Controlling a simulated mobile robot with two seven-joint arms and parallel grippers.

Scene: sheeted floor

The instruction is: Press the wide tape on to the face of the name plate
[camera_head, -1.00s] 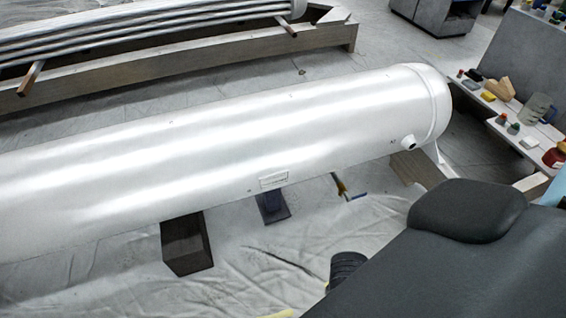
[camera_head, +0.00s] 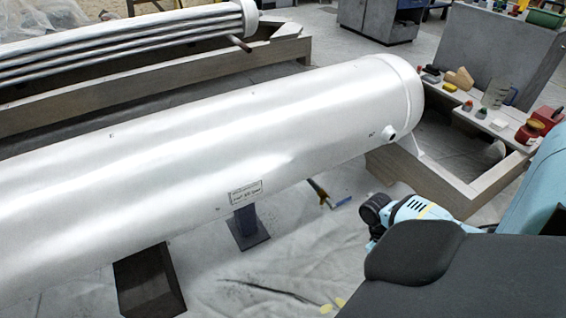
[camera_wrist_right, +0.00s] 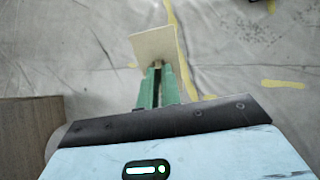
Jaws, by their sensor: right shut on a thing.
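The name plate (camera_head: 246,192) is a small pale rectangle with dark lettering on the lower side of the big white tank (camera_head: 200,140). In the right wrist view, the green fingers of my right gripper (camera_wrist_right: 158,70) are shut on the lower edge of a flat cream piece, which I take to be the wide tape (camera_wrist_right: 152,45). The tape stands out beyond the fingertips over the sheeted floor, and the name plate does not show in that view. In the head view my right arm fills the lower right corner, and its gripper is hidden. My left gripper is not in view.
A dark block (camera_head: 148,282) and a dark stand (camera_head: 247,230) are under the tank. A low bench (camera_head: 510,130) with small items is at the right. Sheeted floor is open before the tank.

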